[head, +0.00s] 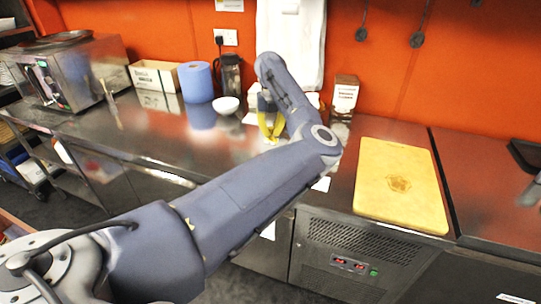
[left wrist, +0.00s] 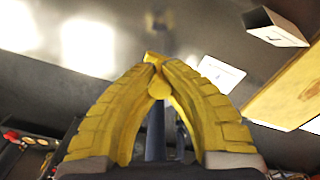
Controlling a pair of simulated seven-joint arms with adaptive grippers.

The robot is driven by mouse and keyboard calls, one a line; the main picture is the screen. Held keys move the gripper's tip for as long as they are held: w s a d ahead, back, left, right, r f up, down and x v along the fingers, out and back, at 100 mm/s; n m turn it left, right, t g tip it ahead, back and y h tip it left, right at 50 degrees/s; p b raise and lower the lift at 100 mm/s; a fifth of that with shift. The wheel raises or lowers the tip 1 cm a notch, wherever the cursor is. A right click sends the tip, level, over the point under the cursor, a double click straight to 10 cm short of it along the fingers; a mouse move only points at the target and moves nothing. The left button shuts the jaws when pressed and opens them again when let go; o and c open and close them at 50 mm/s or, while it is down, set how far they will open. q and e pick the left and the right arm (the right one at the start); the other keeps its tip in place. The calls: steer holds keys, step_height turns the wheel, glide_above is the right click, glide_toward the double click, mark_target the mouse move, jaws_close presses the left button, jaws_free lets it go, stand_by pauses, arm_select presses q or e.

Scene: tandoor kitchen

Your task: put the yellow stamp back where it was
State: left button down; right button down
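My left gripper (head: 271,133) has yellow fingers and points down over the steel counter, partly hidden by my own arm in the head view. In the left wrist view its fingertips (left wrist: 155,66) come together around a small smooth yellow piece, the yellow stamp (left wrist: 160,88). Most of the stamp is hidden by the fingers, and I cannot make out its base. In the head view I cannot tell the stamp apart from the yellow fingers. My right gripper is not in view.
A wooden board (head: 398,160) with a flower mark lies to the right. A small carton (head: 345,94), white bowl (head: 226,105), blue roll (head: 197,82) and dark flask (head: 231,75) stand along the back. A white card (left wrist: 220,73) lies near the gripper. The left counter is mostly clear.

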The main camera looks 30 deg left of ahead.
arm_select(q)
steer(key=shift+f, duration=5.2)
steer(key=shift+f, duration=0.2)
steer(key=c, duration=1.6)
jaws_free()
steer(key=shift+r, duration=0.2)
step_height(320, 180, up, 12)
